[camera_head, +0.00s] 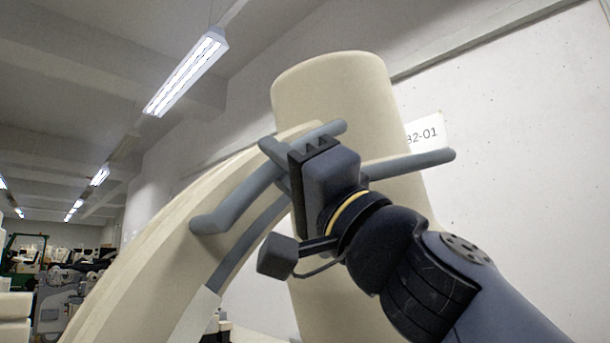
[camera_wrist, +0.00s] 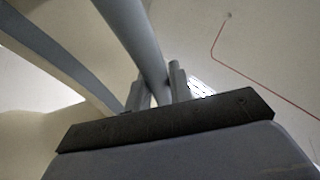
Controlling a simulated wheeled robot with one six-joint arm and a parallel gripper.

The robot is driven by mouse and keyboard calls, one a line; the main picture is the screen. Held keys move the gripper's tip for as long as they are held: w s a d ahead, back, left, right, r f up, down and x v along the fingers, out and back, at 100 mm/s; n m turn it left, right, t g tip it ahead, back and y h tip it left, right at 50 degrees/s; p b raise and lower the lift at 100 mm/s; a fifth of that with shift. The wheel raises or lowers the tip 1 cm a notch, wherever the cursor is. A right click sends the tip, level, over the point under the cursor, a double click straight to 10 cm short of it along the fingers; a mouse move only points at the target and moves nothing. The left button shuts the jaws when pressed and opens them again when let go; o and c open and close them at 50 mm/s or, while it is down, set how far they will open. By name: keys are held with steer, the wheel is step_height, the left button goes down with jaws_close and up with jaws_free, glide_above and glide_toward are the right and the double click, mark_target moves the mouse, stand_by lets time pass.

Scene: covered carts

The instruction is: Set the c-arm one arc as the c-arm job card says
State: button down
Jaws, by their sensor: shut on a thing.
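The c-arm's cream arc (camera_head: 150,250) curves up from the lower left of the head view to a thick cream cylinder (camera_head: 335,90). A grey-blue handle bar (camera_head: 235,203) stands off the arc's side. My gripper (camera_head: 285,160) is at the upper end of this bar. In the wrist view the handle bar (camera_wrist: 138,40) runs down between the two fingers of my gripper (camera_wrist: 160,92), which are shut on it. A curved grey strip (camera_wrist: 45,42) runs along the arc at the left there. No job card shows.
Another grey bar (camera_head: 410,165) sticks out to the right, close to my wrist. A wall sign (camera_head: 428,132), partly hidden, ends in "2-01". A pale wall (camera_head: 530,140) stands behind at the right. Cluttered equipment (camera_head: 60,285) stands far off at the lower left.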

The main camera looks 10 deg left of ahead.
steer(key=shift+s+a+f+n+g+y+b, duration=0.15)
steer(key=shift+s+a+f+n+g+b, duration=0.75)
steer(key=shift+f+b, duration=0.7)
steer(key=shift+s+a+f+n+g+y+b, duration=0.3)
steer(key=shift+s+a+f+n+b, duration=0.5)
steer(key=shift+s+f+b, duration=0.8)
steer(key=shift+s+a+f+n+g+y+b, duration=0.1)
steer(key=shift+s+a+f+n+g+b, duration=0.75)
steer(key=shift+f+b, duration=0.75)
steer(key=shift+a+f+m, duration=0.15)
steer(key=shift+a+m, duration=0.1)
steer(key=c, duration=1.5)
jaws_free()
steer(key=shift+s+a, duration=0.1)
steer(key=shift+o, duration=1.1)
steer(key=shift+d, duration=0.2)
steer(key=b, duration=0.8)
glide_toward(194, 252)
steer(key=shift+s+d+f, duration=0.15)
steer(key=shift+s+d, duration=0.6)
steer(key=shift+s, duration=0.35)
steer(key=shift+s+d+f, duration=0.1)
steer(key=shift+s+d, duration=0.65)
steer(key=shift+s, duration=0.4)
